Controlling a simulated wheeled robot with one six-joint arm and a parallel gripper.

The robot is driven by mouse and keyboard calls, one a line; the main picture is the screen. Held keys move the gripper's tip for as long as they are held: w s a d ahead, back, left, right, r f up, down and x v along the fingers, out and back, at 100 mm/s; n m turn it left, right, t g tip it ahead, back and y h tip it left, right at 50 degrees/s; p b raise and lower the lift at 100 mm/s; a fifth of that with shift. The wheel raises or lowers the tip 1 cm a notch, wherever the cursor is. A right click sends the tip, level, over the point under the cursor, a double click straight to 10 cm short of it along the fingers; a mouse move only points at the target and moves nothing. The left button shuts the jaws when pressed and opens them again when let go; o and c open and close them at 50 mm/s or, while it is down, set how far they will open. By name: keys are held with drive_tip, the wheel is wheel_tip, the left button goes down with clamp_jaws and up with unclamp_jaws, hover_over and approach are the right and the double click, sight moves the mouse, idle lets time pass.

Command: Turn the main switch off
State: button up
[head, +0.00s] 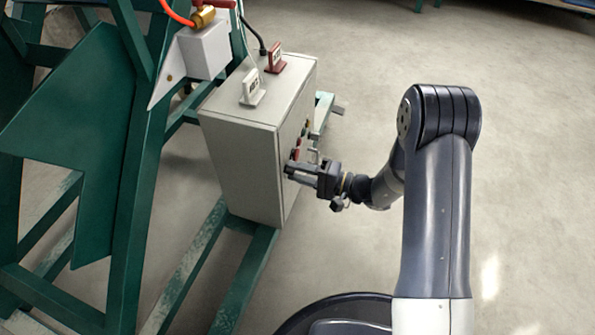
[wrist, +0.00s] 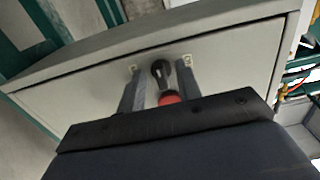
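The grey control cabinet (head: 238,165) stands on the green frame, with its control face turned to the right in the head view. In the wrist view its face (wrist: 90,85) fills the upper part. A black rotary switch (wrist: 160,70) sits on that face, with a red button (wrist: 168,98) just below it in the picture. My gripper (head: 290,172) is at the cabinet face; in the wrist view its two fingers (wrist: 159,76) are apart, one on each side of the black switch. I see gaps beside the switch. My gripper body partly hides the red button. The switch's marking is not readable.
Several small coloured controls (head: 304,131) lie further along the face. The green steel frame (head: 130,170) is on the left. The floor (head: 540,130) to the right is clear.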

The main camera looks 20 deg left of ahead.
drive_tip(key=d+p, duration=0.2)
drive_tip(key=d, duration=0.8)
drive_tip(key=shift+s+d+p, duration=0.2)
drive_tip(key=shift+s+p, duration=0.2)
drive_tip(key=shift+s, duration=0.05)
drive_tip(key=w+a+b, duration=0.1)
drive_tip(key=a+b, duration=0.2)
drive_tip(key=a, duration=0.7)
drive_tip(key=shift+a, duration=0.4)
drive_tip(key=shift+d, duration=0.1)
